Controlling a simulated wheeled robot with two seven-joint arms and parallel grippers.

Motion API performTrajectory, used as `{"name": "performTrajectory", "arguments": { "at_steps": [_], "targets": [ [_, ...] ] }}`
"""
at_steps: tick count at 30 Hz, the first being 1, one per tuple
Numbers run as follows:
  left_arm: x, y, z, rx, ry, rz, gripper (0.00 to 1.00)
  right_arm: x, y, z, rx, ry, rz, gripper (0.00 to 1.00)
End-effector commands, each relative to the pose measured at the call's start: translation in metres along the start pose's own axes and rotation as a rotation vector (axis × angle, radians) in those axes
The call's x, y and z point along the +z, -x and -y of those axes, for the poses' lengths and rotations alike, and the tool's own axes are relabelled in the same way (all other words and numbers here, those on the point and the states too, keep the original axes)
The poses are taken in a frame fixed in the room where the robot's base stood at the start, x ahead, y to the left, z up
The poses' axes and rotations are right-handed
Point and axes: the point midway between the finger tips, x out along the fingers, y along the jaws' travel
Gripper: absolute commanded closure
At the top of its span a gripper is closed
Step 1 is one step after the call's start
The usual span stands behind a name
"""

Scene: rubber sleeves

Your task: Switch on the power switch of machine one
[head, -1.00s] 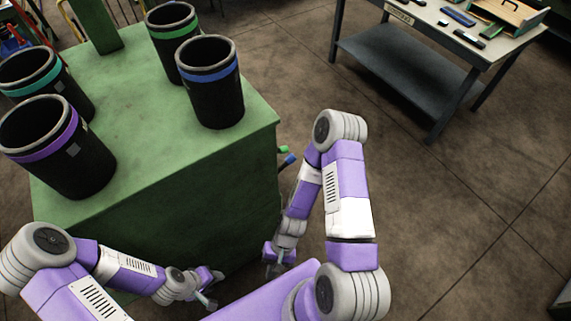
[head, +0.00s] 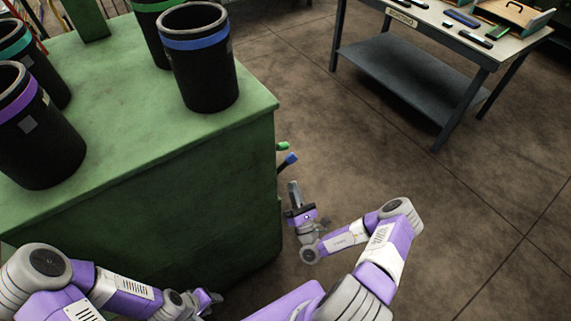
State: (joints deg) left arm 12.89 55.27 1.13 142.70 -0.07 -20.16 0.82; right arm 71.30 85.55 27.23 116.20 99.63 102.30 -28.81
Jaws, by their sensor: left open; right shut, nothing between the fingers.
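The green machine (head: 200,190) stands at the left. A blue-tipped lever (head: 291,158) and a green-tipped lever (head: 283,146) stick out from its right side. Which of them, if either, is the power switch of machine one, I cannot tell. My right gripper (head: 294,188) is shut and empty, pointing up the picture just below the blue-tipped lever, with a gap between them. My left gripper (head: 214,299) is open and empty, low in front of the machine. The machine's right face is mostly hidden from this angle.
Black containers with a blue band (head: 205,85), a purple band (head: 35,140), and teal and green bands stand on the machine top. A grey workbench (head: 400,75) with small items stands at the upper right. The floor (head: 450,200) between is clear.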

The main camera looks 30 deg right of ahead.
Motion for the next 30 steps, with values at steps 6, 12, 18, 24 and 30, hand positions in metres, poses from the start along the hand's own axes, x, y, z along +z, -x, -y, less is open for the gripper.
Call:
{"name": "performTrajectory", "arguments": {
  "at_steps": [6,12,18,24,30],
  "targets": [
    [0.0,0.001,0.0,0.0,0.0,0.0,0.57,0.001,0.0,0.003,-0.011,0.006,0.003,1.0],
    [0.0,0.0,0.0,0.0,0.0,0.0,0.57,0.001,-0.005,0.002,-0.007,0.005,0.003,1.0],
    [0.0,-0.003,0.001,0.0,0.0,0.0,0.57,0.001,-0.034,0.002,-0.003,0.005,0.005,1.0],
    [0.0,-0.007,0.003,0.0,0.0,0.0,0.57,0.001,-0.07,0.002,-0.004,0.005,0.004,1.0],
    [-0.001,-0.009,0.004,0.0,0.0,0.0,0.57,0.0,-0.094,0.002,-0.004,0.004,0.002,1.0]
  ]
}}
